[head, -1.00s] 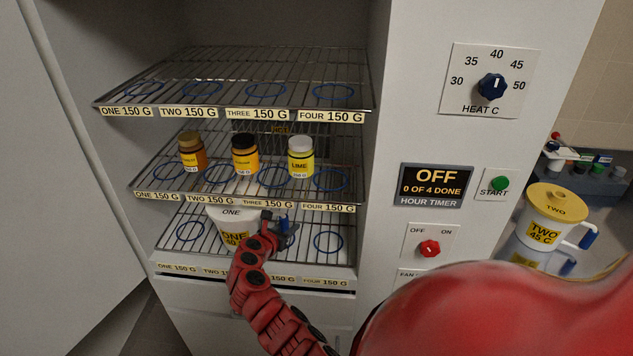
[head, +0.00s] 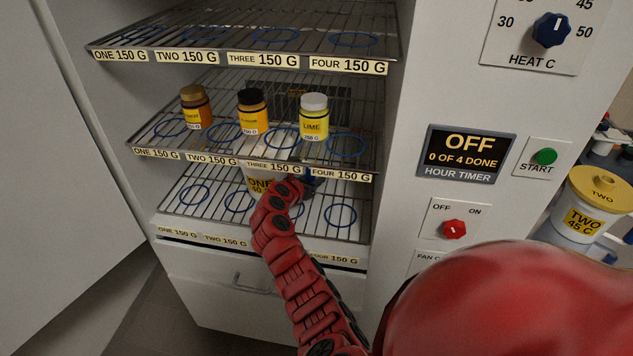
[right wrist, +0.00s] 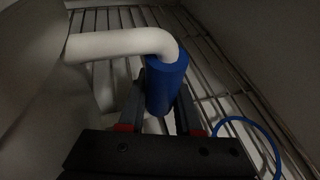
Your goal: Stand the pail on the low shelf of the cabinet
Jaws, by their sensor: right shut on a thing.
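The pail (head: 259,184) is white with a yellow label reading ONE. It is inside the cabinet (head: 409,102) at the low shelf (head: 217,214), partly hidden by the middle shelf's front edge and my right arm. My right gripper (head: 308,184) is at the pail's right side. In the right wrist view its fingers (right wrist: 160,105) are shut on the pail's blue handle grip (right wrist: 167,84), with the white handle bar (right wrist: 118,43) running left to the pail. Whether the pail's base touches the shelf is hidden. My left gripper is out of view.
Three jars, including a lime one (head: 314,119), stand on the middle shelf (head: 273,164) close above the pail. The low shelf has blue rings, one clear at the right (head: 340,215). A second pail labelled TWO (head: 590,205) stands right of the cabinet.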

